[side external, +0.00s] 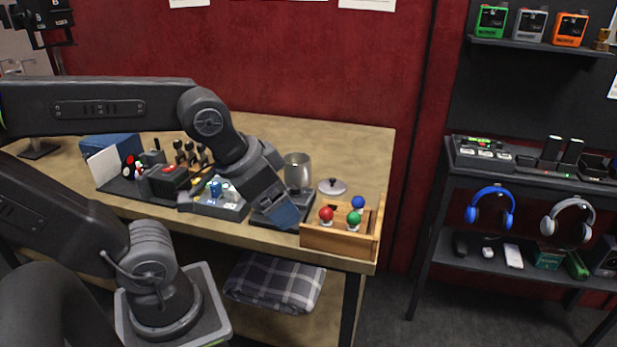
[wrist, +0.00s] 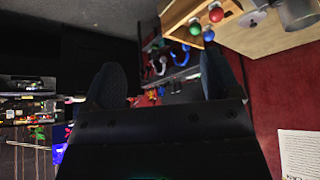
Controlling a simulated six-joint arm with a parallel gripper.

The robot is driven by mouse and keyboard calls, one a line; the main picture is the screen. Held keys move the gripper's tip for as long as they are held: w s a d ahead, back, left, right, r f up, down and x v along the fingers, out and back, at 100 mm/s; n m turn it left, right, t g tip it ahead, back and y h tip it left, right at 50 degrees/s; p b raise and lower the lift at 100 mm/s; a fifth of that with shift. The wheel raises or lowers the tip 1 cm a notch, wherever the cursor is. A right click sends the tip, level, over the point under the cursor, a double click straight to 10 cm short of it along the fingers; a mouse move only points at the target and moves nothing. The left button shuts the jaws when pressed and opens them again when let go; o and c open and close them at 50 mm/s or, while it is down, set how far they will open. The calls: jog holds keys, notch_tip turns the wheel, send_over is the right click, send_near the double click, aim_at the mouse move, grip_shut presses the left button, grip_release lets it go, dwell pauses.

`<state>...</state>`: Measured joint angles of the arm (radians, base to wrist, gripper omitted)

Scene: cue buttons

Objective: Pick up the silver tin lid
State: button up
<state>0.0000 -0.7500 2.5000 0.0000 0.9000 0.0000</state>
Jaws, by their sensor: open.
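The silver lid (side external: 332,186) lies flat on the table, with a small dark knob on top. It sits behind the wooden box and to the right of a silver tin (side external: 297,171). In the wrist view part of the lid (wrist: 253,17) shows at the top, beside the tin (wrist: 299,12). My gripper (side external: 212,192) is above the table front, left of the lid and apart from it. In the wrist view its two dark fingers (wrist: 165,85) are spread with nothing between them. The fingertips are hard to make out in the side view.
The wooden box (side external: 335,243) with red, green and blue balls stands at the table's front right corner, in front of the lid. Dark devices with buttons and levers (side external: 167,180) crowd the left. The table (side external: 365,150) is bare behind the lid.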

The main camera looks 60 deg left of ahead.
jog(key=o, duration=0.3)
jog(key=shift+r, duration=0.1)
jog(key=w+a+r+n+g, duration=0.1)
jog(key=w+a+r+n, duration=0.15)
jog(key=w, duration=0.35)
jog(key=w+a+r+n+g, duration=0.1)
jog(key=w+a+n, duration=0.2)
jog(key=w, duration=0.2)
jog(key=n+g, duration=0.4)
jog(key=n, duration=0.7)
send_over(332, 181)
notch_tip(332, 181, down, 11)
jog(key=f, duration=0.8)
jog(key=shift+w, duration=0.35)
jog(key=shift+a+f, duration=0.2)
jog(key=shift+f, duration=1.4)
jog(key=shift+a+f, duration=0.2)
jog(key=shift+f, duration=1.4)
